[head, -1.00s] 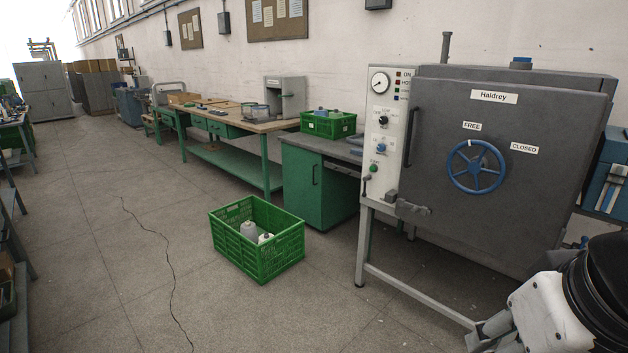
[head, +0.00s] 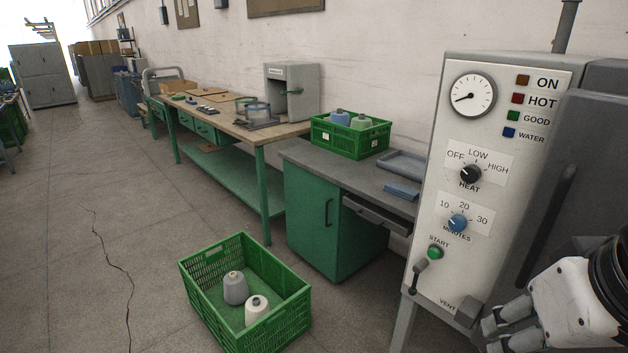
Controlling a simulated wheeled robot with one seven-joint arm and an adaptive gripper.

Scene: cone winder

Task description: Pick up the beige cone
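A green plastic crate (head: 290,325) stands on the floor at lower centre. Inside it are two yarn cones, both upright. One is a grey cone (head: 235,288); the other is a pale cream cone (head: 257,308), nearest to beige of those in view, at the crate's near right. My gripper (head: 492,338) shows at the lower right edge, in front of the control panel and well to the right of the crate. Its fingers point left and nothing shows between them. How far they are spread is unclear.
A second green crate (head: 350,140) with a blue cone (head: 341,117) and a grey-green cone (head: 361,122) sits on the grey-topped cabinet (head: 310,160). The control panel (head: 490,160) stands close on the right. The floor left of the floor crate is clear.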

